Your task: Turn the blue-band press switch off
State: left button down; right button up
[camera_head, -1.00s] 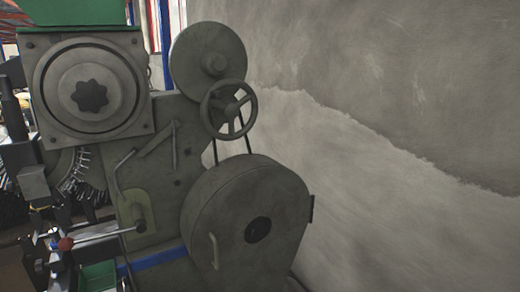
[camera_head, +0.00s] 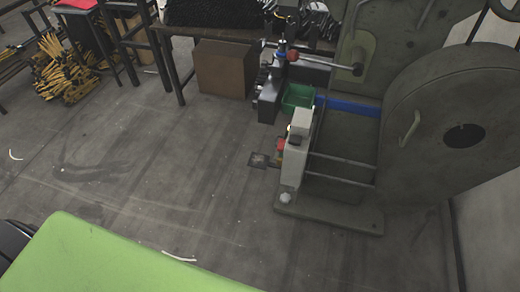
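The press (camera_head: 430,110) is a grey-green machine on the right with a large round wheel cover. A blue band (camera_head: 348,105) runs across its lower body. A pale grey upright box (camera_head: 294,160) stands at the front of the press, near its foot. A small red part (camera_head: 281,144) shows on the left side of this box, with a hint of green by it. These parts are too small to tell which is the switch or how it is set. Neither of my grippers is in view.
A green bin (camera_head: 298,97) sits behind the box. A cardboard box (camera_head: 224,68) stands under a dark table at the back. Stools (camera_head: 130,35) and yellow-black bundles (camera_head: 65,70) are at the upper left. The grey floor (camera_head: 150,170) left of the press is mostly clear.

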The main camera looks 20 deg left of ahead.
aim_at(281, 145)
jog(key=u, duration=0.2)
jog(key=i+j+z, duration=0.1)
jog(key=j+z, duration=0.15)
jog(key=j, duration=0.25)
jog(key=i+j+z, duration=0.2)
jog(key=j, duration=0.35)
jog(key=j+z, duration=0.3)
jog(key=j, duration=0.2)
jog(key=i+j+z, duration=0.4)
jog(key=j, duration=0.2)
jog(key=k, duration=0.1)
